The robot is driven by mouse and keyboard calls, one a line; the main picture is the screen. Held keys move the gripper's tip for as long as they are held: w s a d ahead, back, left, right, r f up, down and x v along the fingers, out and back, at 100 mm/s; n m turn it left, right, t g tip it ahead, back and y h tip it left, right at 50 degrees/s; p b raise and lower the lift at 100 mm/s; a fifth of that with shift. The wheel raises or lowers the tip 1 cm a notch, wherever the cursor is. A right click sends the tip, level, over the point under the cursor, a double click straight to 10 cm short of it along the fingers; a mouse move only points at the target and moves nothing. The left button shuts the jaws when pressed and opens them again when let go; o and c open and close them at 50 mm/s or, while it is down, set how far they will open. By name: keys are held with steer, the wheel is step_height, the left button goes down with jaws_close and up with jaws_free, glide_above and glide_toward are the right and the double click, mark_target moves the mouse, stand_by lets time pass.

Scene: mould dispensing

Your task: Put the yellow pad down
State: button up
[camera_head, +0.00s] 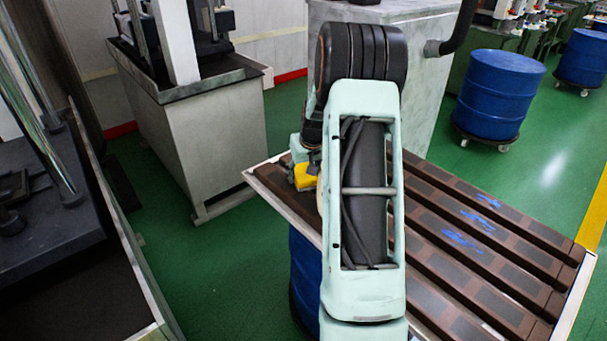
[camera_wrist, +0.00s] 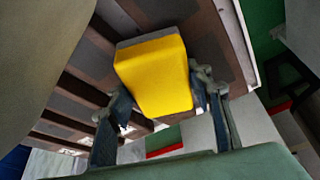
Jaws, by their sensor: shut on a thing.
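The yellow pad (camera_head: 305,177) shows at the left corner of the slatted table (camera_head: 290,211), just left of my arm. In the wrist view the pad (camera_wrist: 155,75) is a bright yellow block with a grey layer along its far edge. My gripper (camera_head: 310,160) is shut on it, with one finger on each side of the pad in the wrist view. The brown slats show behind the pad there. I cannot tell whether the pad touches the table or hangs a little above it. My arm hides part of the table and of the gripper.
Long dark brown bars (camera_head: 470,225) with blue marks fill the table right of my arm. A blue drum (camera_head: 498,95) stands behind the table; another is partly hidden below its left edge. Grey machines (camera_head: 205,130) stand at the left. Green floor between them is clear.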

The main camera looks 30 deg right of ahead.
steer(key=shift+s+f, duration=0.1)
steer(key=shift+f, duration=0.1)
steer(key=o, duration=1)
steer(key=shift+f, duration=0.15)
steer(key=shift+r+p, duration=0.45)
steer(key=shift+r, duration=0.1)
steer(key=p+v, duration=0.1)
steer(key=v, duration=1.1)
steer(key=shift+r, duration=0.15)
